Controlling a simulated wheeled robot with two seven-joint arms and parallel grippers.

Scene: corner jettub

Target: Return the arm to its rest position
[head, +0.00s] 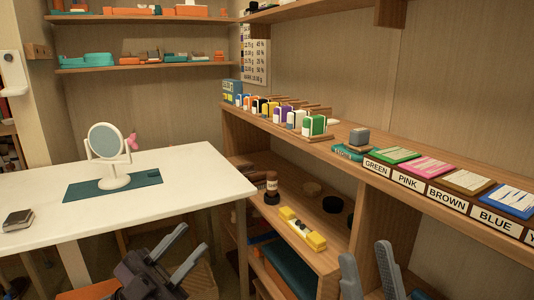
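My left gripper (191,240) is at the bottom, in front of the white table. Its two grey fingers are spread, with nothing visible between them. My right gripper (364,252) is at the bottom right, in front of the wooden shelf unit (285,140). Its two fingers point up and stand apart, with nothing visible between them. The lower parts of both arms are cut off by the picture's bottom edge.
A white table (190,160) at the left holds a round mirror (107,142) on a teal mat (80,190) and a small dark box (17,220). A yellow item (303,230) lies on the lower shelf.

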